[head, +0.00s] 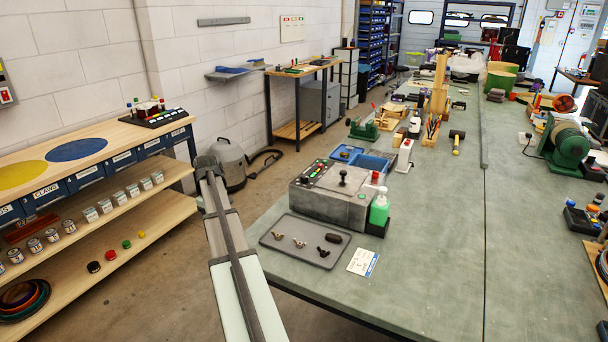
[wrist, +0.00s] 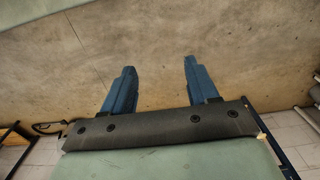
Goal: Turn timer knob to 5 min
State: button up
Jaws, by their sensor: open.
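No knob in view is clearly the timer knob; any minute marks are too small to read. A grey control box (head: 335,193) stands on the green bench in the head view, with small coloured buttons, a black upright knob or lever (head: 343,178) and a red button (head: 375,177) on top. In the wrist view my gripper (wrist: 159,66) is open, its two blue fingers wide apart with only bare floor between them. In the head view my arm reaches up left of the bench, over the aisle, well apart from the control box; the fingers cannot be made out there.
The green bench (head: 420,270) is clear at front right.

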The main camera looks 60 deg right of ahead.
jog(key=s+d+r, duration=0.4)
jog(key=d+r, duration=0.2)
jog(key=d, duration=0.2)
jog(key=s+d+r, duration=0.4)
jog(key=d+r, duration=0.2)
jog(key=d, duration=0.2)
notch_tip(320, 180, up, 11)
send_over(304, 176)
notch_tip(304, 176, down, 13)
jog(key=shift+s+r, duration=0.1)
jog(key=c, duration=1)
jog(key=shift+c, duration=0.2)
